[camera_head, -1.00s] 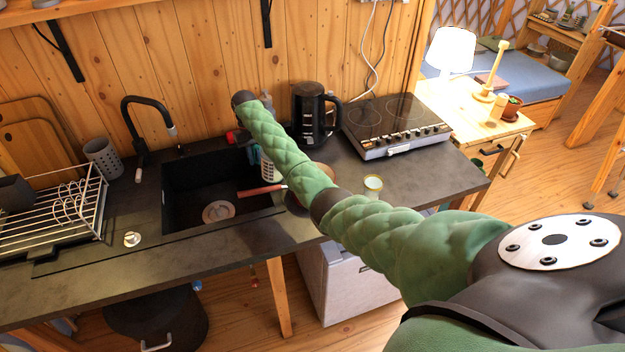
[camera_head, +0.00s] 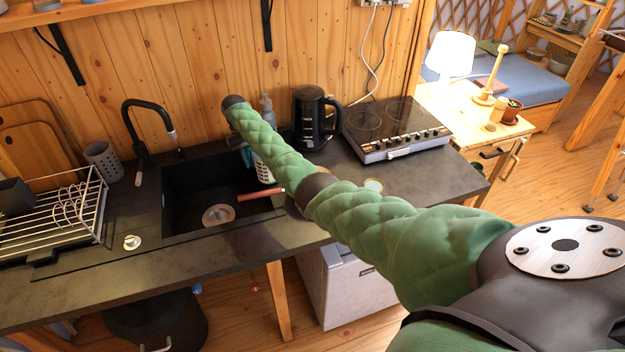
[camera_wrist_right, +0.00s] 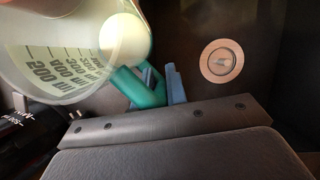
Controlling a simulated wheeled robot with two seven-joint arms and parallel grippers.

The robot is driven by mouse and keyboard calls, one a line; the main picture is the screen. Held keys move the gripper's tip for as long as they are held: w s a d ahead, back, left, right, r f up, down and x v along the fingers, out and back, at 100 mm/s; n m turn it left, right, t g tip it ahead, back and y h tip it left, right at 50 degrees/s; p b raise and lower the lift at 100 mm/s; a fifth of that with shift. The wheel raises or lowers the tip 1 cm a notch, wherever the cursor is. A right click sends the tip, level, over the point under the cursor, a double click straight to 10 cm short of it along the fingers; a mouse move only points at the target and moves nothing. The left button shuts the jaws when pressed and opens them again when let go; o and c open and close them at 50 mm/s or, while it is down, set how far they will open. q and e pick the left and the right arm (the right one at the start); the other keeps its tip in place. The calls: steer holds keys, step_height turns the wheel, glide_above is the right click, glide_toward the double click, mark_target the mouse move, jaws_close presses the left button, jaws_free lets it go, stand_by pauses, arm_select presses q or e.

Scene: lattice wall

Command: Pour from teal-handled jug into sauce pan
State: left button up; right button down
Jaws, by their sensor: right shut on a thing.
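The teal-handled jug (camera_wrist_right: 55,65), clear with dark measuring marks, fills the upper left of the right wrist view. My right gripper (camera_wrist_right: 160,84) is shut on its teal handle (camera_wrist_right: 146,96). In the head view a white, marked part of the jug (camera_head: 263,168) shows below my green right forearm, over the sink's right side. The arm hides most of the jug and gripper there; its tilt is hard to tell. The sauce pan's reddish-brown handle (camera_head: 262,194) points left over the sink edge; its body is mostly behind my arm. My left gripper is out of view.
The black sink (camera_head: 190,190) lies left of the pan. A black kettle (camera_head: 310,118) and a hob (camera_head: 396,128) stand to the right. A dish rack (camera_head: 60,210) is at left, near the black tap (camera_head: 135,135). A soap bottle stands behind my forearm.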

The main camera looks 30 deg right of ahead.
mark_target(248, 150)
steer(key=shift+r+p, duration=0.55)
steer(key=shift+r, duration=0.3)
steer(key=shift+d+r, duration=0.1)
steer(key=shift+r, duration=0.5)
steer(key=shift+r, duration=0.2)
